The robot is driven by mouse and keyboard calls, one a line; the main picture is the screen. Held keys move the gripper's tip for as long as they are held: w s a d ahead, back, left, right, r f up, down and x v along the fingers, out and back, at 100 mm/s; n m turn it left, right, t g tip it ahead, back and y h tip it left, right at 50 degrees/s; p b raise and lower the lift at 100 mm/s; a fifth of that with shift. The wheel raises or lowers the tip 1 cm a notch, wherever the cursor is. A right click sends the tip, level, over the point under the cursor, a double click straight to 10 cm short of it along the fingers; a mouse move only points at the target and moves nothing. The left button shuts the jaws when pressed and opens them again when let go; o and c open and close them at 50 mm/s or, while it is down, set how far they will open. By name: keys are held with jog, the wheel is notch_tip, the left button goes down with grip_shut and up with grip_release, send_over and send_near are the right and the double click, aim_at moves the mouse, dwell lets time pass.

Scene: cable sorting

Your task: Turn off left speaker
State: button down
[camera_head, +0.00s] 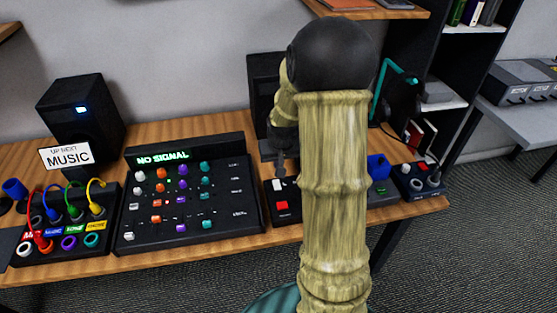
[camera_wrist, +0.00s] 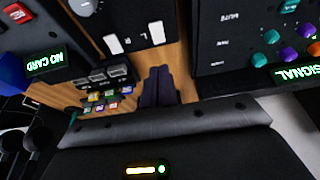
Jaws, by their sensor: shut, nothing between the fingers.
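The left speaker (camera_head: 80,110) is a black box at the back left of the desk, with a lit blue-white light on its front. A second black speaker (camera_head: 264,75) stands mid-desk, partly hidden by my arm. My gripper (camera_head: 281,172) is shut and empty, pointing down over a small black switch box (camera_head: 282,217). In the wrist view my gripper (camera_wrist: 158,88) is close to the box's two white rocker switches (camera_wrist: 157,33), apparently not touching them.
A mixer panel (camera_head: 190,195) showing "NO SIGNAL" lies left of the switch box. A cable panel (camera_head: 65,225) with coloured plugs and a "MUSIC" sign (camera_head: 67,156) are at the left. A small multi-port unit (camera_wrist: 105,77) lies near my gripper. My arm hides the desk's middle right.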

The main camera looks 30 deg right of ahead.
aim_at(277, 181)
jog(key=x, duration=0.6)
jog(key=s+x, duration=0.1)
jog(key=x, duration=0.3)
jog(key=shift+a+f, duration=0.1)
jog(key=shift+f, duration=0.05)
jog(key=shift+w, duration=0.1)
